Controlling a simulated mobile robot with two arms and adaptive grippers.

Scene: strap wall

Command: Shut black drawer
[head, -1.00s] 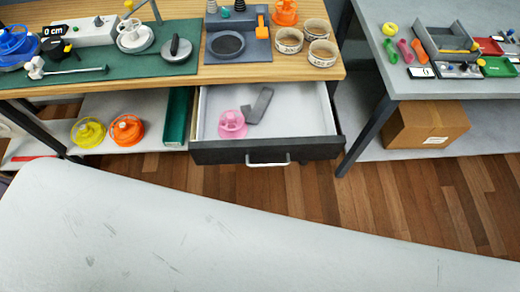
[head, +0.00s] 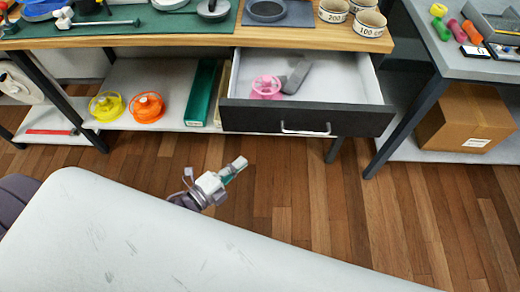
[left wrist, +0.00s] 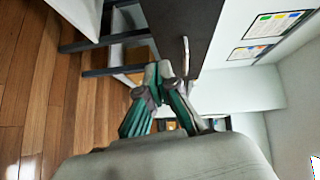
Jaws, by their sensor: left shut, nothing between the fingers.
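The black drawer (head: 300,119) is pulled out under the wooden bench, in the head view. Its black front carries a silver bar handle (head: 306,130). Inside lie a pink spool-like object (head: 266,88) and a dark grey piece (head: 297,77). My left gripper (head: 238,165) is below and left of the handle, in front of the drawer, apart from it. In the left wrist view the left gripper's fingers (left wrist: 158,72) are together and empty, near the lower edge of the dark drawer front (left wrist: 178,30); the handle (left wrist: 186,58) is just to their right. My right gripper is not in view.
A yellow spool (head: 105,106), an orange spool (head: 147,107) and a green box (head: 202,92) stand on the low shelf left of the drawer. A grey table with a cardboard box (head: 466,117) beneath is at right. The wooden floor before the drawer is clear.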

